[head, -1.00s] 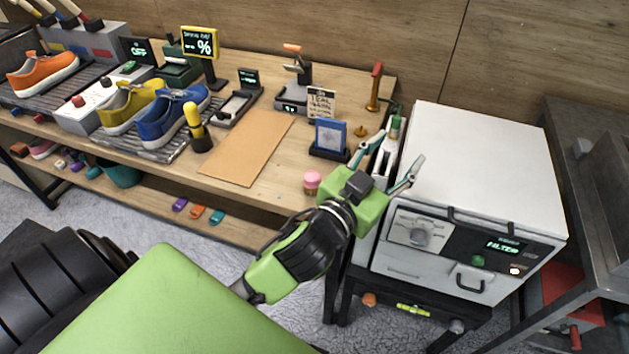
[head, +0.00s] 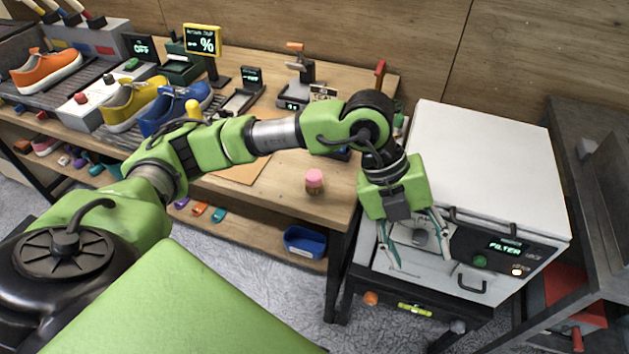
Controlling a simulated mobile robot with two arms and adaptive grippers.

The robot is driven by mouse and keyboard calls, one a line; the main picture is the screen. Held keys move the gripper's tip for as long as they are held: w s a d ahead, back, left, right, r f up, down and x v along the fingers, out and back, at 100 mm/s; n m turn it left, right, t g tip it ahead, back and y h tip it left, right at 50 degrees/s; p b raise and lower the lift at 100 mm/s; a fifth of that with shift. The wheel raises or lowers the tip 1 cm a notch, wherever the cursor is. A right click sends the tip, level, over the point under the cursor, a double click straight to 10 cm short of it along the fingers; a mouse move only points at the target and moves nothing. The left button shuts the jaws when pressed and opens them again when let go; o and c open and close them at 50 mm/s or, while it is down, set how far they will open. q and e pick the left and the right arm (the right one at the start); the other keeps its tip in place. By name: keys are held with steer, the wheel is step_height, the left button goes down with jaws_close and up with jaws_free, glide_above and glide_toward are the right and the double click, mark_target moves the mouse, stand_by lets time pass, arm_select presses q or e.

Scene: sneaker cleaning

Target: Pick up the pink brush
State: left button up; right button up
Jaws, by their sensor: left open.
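The pink brush (head: 314,178), as far as I can tell, is the small round piece with a pink top and tan lower part standing near the front right corner of the wooden table (head: 285,195). My left gripper (head: 421,266) points down in front of the white filter machine, to the right of the brush and apart from it. Its two fingers are spread with nothing between them. My left arm crosses above the table and hides part of it. My right gripper is not in view.
The white filter machine (head: 485,160) stands right of the table, close behind my left gripper. A yellow sneaker (head: 130,104), a blue sneaker (head: 172,108) and an orange sneaker (head: 45,70) sit at the left. A blue tray (head: 305,242) is on the lower shelf.

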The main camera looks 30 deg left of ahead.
arm_select(q)
steer(key=w+a+n+t+y, duration=0.1)
steer(key=w+a+n+y, duration=0.15)
steer(key=a, duration=0.45)
steer(key=w+a+n+t+y, duration=0.1)
steer(key=w+a+y, duration=0.2)
steer(key=a, duration=0.4)
steer(key=n+y, duration=0.3)
steer(key=y, duration=0.1)
glide_toward(315, 175)
steer(key=b+x, duration=0.2)
steer(key=x, duration=0.3)
steer(key=shift+s+a+f+b, duration=0.1)
steer(key=shift+a+f+b, duration=0.05)
steer(key=shift+f+b, duration=0.2)
steer(key=shift+a+f+m, duration=0.2)
steer(key=shift+f+m, duration=0.05)
steer(key=shift+f, duration=0.3)
steer(key=shift+y, duration=0.25)
steer(key=shift+w+p+x, duration=0.15)
steer(key=shift+x, duration=1)
steer(key=shift+w+p+x, duration=0.15)
steer(key=shift+x, duration=1.05)
steer(key=shift+d, duration=0.15)
steer(key=c, duration=1.2)
